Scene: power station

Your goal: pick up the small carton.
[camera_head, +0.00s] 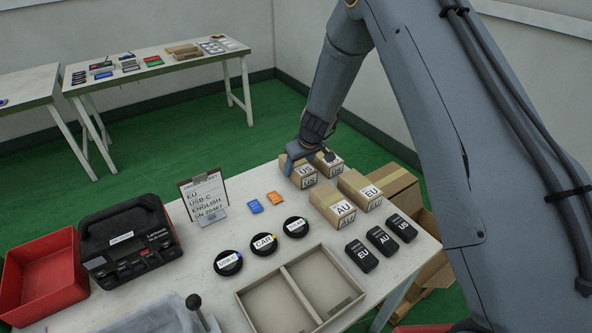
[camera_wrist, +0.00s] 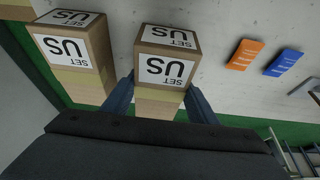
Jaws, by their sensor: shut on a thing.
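The small carton (camera_head: 299,174), brown with a white "US" label, stands on the white table (camera_head: 183,222) toward its back right. In the wrist view this carton (camera_wrist: 168,55) reads "SET US" upside down and sits between my two fingers. My gripper (camera_head: 303,157) comes from above and is shut on it; a finger is on each side in the wrist view (camera_wrist: 160,92). I cannot tell whether the carton is clear of the table. A second "US" carton (camera_head: 329,164) stands close to its right, and shows at the left in the wrist view (camera_wrist: 72,42).
An "AU" carton (camera_head: 332,206) and an "EU" carton (camera_head: 360,189) stand just in front. Dark adapters (camera_head: 382,241), round black discs (camera_head: 264,244) and a divided tray (camera_head: 300,288) lie nearer. Orange (camera_head: 274,198) and blue (camera_head: 255,206) pieces lie left, before a sign (camera_head: 203,195).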

